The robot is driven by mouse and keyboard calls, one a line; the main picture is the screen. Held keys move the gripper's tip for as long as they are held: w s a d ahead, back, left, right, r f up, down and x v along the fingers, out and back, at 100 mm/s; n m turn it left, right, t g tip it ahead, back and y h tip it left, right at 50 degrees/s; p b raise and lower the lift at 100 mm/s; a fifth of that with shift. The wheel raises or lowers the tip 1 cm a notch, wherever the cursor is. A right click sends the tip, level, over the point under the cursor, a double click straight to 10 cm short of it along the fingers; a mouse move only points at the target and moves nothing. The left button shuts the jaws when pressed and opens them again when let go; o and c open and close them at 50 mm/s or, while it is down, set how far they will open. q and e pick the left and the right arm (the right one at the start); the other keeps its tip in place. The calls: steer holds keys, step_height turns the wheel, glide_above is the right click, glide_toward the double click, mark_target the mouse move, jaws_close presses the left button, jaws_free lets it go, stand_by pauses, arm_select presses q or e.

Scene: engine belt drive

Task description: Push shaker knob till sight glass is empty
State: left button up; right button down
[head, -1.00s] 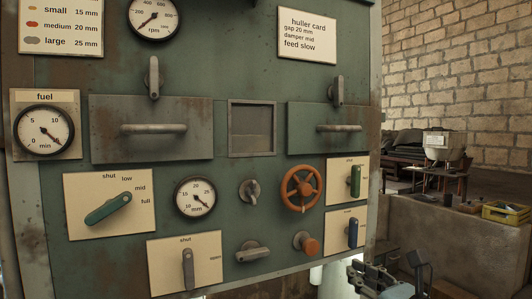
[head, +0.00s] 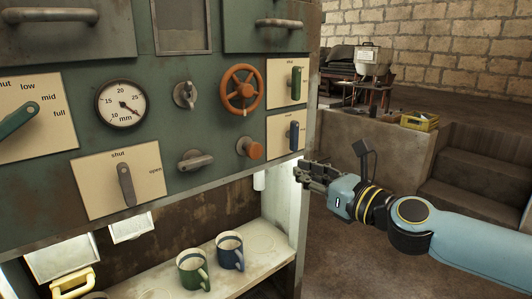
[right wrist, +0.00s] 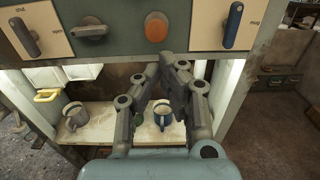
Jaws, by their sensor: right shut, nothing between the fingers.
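A round orange-brown push knob (head: 250,148) on a short metal stem sticks out of the green panel, below the orange handwheel; it also shows at the top of the right wrist view (right wrist: 156,27). A framed recessed window (head: 183,25), perhaps the sight glass, is at the top of the head view, cut off; I cannot tell what is in it. My right gripper (head: 302,172) is shut and empty, right of and below the knob, apart from it. In the right wrist view its fingers (right wrist: 167,70) point toward the panel below the knob. My left gripper is not in view.
The handwheel (head: 241,90), a grey lever (head: 195,160) and a blue switch handle (head: 294,134) surround the knob. Below, a shelf (head: 262,228) holds a green mug (head: 193,270) and a blue mug (head: 230,252). The floor right of the cabinet is clear.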

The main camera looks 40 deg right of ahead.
steer(key=p, duration=0.2)
glide_toward(258, 151)
steer(key=w, duration=0.6)
steer(key=shift+w+a+f, duration=0.15)
steer(key=shift+w, duration=0.1)
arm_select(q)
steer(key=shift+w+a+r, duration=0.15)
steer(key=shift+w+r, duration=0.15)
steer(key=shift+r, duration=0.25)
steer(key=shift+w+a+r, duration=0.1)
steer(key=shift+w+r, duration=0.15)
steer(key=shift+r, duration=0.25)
arm_select(e)
steer(key=shift+w, duration=0.45)
steer(key=shift+w+b, duration=0.3)
steer(key=shift+w, duration=1)
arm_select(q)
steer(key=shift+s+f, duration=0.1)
arm_select(e)
steer(key=shift+a, duration=0.1)
